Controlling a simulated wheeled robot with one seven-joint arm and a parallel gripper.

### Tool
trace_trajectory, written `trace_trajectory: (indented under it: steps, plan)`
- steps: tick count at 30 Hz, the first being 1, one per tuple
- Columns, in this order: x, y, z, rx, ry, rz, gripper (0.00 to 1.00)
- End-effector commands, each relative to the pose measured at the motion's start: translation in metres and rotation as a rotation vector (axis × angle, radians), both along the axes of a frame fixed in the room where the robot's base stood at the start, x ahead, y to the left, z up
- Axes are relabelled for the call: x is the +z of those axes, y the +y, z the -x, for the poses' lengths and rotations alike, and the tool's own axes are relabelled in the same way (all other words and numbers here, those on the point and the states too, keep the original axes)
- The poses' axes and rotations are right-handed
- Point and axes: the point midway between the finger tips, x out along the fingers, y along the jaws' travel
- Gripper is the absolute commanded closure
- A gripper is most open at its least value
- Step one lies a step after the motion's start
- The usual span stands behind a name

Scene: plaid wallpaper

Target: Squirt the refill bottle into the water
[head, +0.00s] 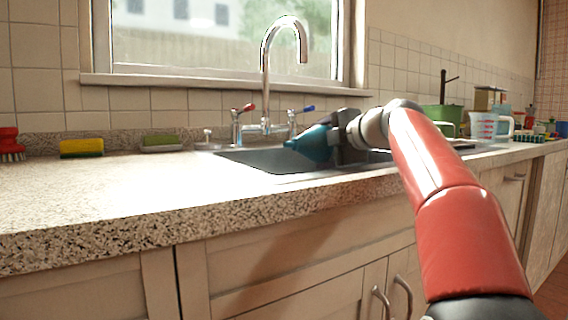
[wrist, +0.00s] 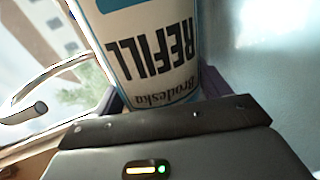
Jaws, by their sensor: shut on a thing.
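The refill bottle (head: 309,143) is teal and tilted over the sink (head: 262,160), its narrow end toward the lower left in the head view. My gripper (head: 334,138) is shut around it from the right. In the wrist view the bottle's (wrist: 150,45) pale label fills the space between the fingers of my gripper (wrist: 163,95), with "REFILL" upside down. The sink's inside is mostly hidden by the counter edge and my arm. I cannot make out the water surface, nor whether anything leaves the bottle.
The chrome tap (head: 266,75) arches over the sink beside the bottle, with a red handle (head: 243,109) and a blue handle (head: 303,109). A yellow sponge (head: 82,148) and a green sponge (head: 161,142) lie left. A measuring jug (head: 484,126) stands right. The left counter front is clear.

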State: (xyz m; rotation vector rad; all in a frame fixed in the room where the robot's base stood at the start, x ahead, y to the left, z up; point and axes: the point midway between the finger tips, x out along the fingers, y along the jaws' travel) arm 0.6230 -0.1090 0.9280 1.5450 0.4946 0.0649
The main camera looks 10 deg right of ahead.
Motion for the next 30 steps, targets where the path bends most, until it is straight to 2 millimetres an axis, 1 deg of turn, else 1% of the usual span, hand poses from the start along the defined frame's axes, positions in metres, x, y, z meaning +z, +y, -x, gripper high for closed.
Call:
trace_trajectory:
  steps: [22, 30]
  plan:
    - [0.0072, 0.0008, 0.0005, -0.001, -0.032, 0.082, 0.59]
    - [0.0075, 0.0008, 0.0007, 0.0, -0.033, 0.084, 0.59]
